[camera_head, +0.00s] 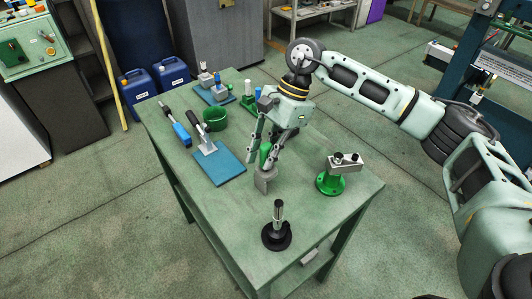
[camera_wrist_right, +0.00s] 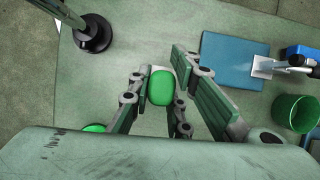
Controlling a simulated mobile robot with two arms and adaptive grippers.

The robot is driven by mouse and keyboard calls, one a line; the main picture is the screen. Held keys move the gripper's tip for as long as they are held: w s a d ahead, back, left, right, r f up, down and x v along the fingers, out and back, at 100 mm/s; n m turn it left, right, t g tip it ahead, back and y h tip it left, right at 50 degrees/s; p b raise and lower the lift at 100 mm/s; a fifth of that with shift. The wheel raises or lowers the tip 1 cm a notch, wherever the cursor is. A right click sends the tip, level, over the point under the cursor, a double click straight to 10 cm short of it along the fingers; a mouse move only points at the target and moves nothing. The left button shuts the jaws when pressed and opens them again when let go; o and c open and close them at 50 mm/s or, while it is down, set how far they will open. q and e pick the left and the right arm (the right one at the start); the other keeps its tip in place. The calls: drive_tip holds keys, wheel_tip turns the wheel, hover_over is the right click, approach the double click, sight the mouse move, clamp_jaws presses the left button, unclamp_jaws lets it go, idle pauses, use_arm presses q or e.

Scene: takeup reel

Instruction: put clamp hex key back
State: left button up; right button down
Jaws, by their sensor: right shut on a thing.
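My right gripper (camera_head: 276,158) is over the middle of the green table, pointing down. It is shut on a green-handled piece (camera_head: 265,153), which seems to be the clamp hex key. In the right wrist view its rounded green top (camera_wrist_right: 161,88) shows between the two fingers. A flat grey metal part (camera_head: 264,183) shows just below the fingers; whether it belongs to the held piece or touches the table, I cannot tell. A green stand (camera_head: 330,183) with a grey block and dark knobs on top is right of the gripper. My left gripper is not in view.
A black round base with an upright post (camera_head: 277,235) stands near the front corner of the table (camera_head: 225,225). A blue plate (camera_head: 218,168) with a clamp, a blue-handled tool (camera_head: 181,134) and a green cup (camera_head: 215,119) are to the left. More fixtures stand at the back.

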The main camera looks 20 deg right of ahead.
drive_tip(key=shift+f, duration=0.25)
drive_tip(key=c, duration=1.5)
unclamp_jaws()
drive_tip(key=shift+r, duration=0.1)
drive_tip(key=shift+c, duration=0.2)
drive_tip(key=o, duration=0.8)
drive_tip(key=shift+r, duration=0.1)
drive_tip(key=p+v, duration=0.3)
drive_tip(key=v, duration=0.6)
drive_tip(key=shift+d+r, duration=0.25)
drive_tip(key=shift+r, duration=0.1)
